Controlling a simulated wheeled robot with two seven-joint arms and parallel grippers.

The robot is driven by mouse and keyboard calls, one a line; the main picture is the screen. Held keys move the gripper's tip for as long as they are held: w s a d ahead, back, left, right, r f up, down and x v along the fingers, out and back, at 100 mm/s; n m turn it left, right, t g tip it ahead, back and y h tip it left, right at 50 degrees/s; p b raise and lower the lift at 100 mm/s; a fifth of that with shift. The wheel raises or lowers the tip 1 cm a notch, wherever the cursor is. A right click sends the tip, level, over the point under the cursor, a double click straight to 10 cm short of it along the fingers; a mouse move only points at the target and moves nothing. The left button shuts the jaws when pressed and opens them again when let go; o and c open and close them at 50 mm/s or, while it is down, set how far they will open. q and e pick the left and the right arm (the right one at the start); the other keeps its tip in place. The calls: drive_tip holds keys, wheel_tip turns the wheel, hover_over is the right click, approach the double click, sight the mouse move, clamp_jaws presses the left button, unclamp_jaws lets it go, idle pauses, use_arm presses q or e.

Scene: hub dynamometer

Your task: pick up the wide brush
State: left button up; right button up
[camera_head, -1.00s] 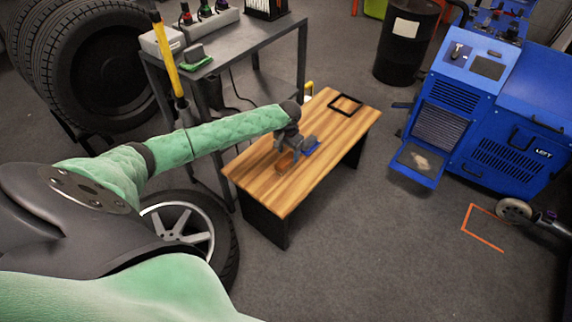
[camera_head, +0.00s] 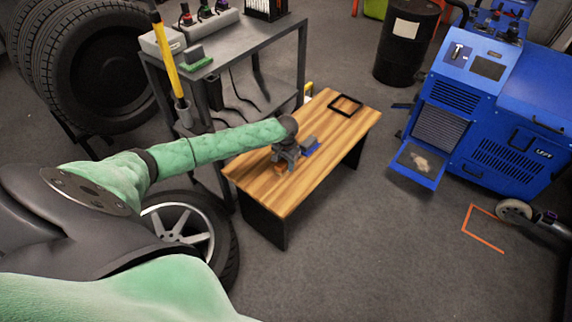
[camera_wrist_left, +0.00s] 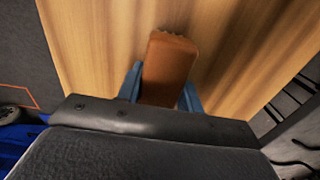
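A flat brown piece with a jagged end, which looks like the wide brush (camera_wrist_left: 168,68), lies on the wooden bench top. It shows small in the head view (camera_head: 280,169), partly hidden by my left gripper. My left gripper (camera_head: 284,163) points down over it. In the left wrist view the two blue-grey fingers (camera_wrist_left: 160,92) stand on either side of the brown piece, very close to its edges. I cannot tell whether they press on it. My right gripper is not in view.
A blue and grey item (camera_head: 311,147) lies just right of the gripper on the bench (camera_head: 325,165). A black square frame (camera_head: 345,104) lies at the bench's far end. A grey metal table (camera_head: 235,50) stands behind to the left. A blue machine (camera_head: 500,115) stands at right.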

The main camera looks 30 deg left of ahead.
use_arm(q)
drive_tip(key=c, duration=0.3)
drive_tip(key=shift+r, duration=0.25)
wheel_tip(320, 180, up, 4)
drive_tip(key=shift+f, duration=0.1)
drive_tip(key=w+d+r, duration=0.5)
drive_tip(key=d+r, duration=0.1)
drive_tip(key=d, duration=0.4)
drive_tip(key=shift+d+r, duration=0.3)
drive_tip(key=shift+r, duration=0.1)
